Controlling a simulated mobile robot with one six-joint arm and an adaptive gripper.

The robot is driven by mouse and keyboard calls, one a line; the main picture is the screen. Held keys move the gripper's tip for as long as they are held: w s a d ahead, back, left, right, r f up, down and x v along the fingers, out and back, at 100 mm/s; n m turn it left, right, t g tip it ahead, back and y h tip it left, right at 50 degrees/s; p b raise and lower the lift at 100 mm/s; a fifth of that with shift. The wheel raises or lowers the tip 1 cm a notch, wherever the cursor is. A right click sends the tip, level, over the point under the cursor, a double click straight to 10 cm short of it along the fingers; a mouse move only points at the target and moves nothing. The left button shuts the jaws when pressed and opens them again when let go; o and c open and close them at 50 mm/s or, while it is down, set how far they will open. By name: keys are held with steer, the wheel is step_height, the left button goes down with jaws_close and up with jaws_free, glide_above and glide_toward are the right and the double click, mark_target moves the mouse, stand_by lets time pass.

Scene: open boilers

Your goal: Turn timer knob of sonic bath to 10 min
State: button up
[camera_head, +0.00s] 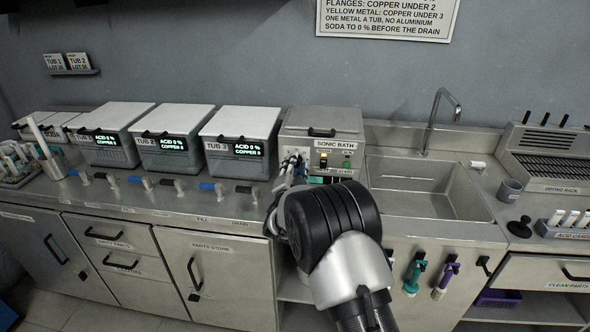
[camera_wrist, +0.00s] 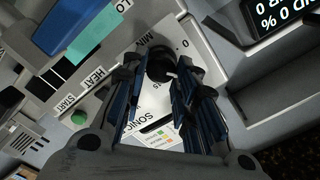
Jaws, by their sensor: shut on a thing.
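The sonic bath (camera_head: 322,130) is a grey metal box on the counter left of the sink, with its name label on the front. Its black timer knob (camera_wrist: 160,67) shows in the wrist view on a pale dial marked MIN, with a 0 and a 15 readable. My gripper (camera_wrist: 165,75) reaches the dial, its two fingers on either side of the knob and shut on it. The exact setting of the knob is hard to read. In the head view my arm and gripper (camera_head: 287,172) cover the knob.
A green button (camera_wrist: 78,117) by the START label and a HEAT label sit beside the dial. The tub 3 box (camera_head: 240,135) stands close on the left. The sink (camera_head: 430,190) with a tall tap is on the right. Coloured valve handles line the counter's front.

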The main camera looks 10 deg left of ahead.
steer(key=shift+f+m, duration=0.1)
steer(key=shift+m, duration=3.7)
steer(key=o, duration=1)
steer(key=shift+o, duration=0.2)
steer(key=shift+s, duration=0.1)
steer(key=s, duration=1.1)
steer(key=shift+s+a, duration=0.15)
steer(key=shift+s, duration=0.25)
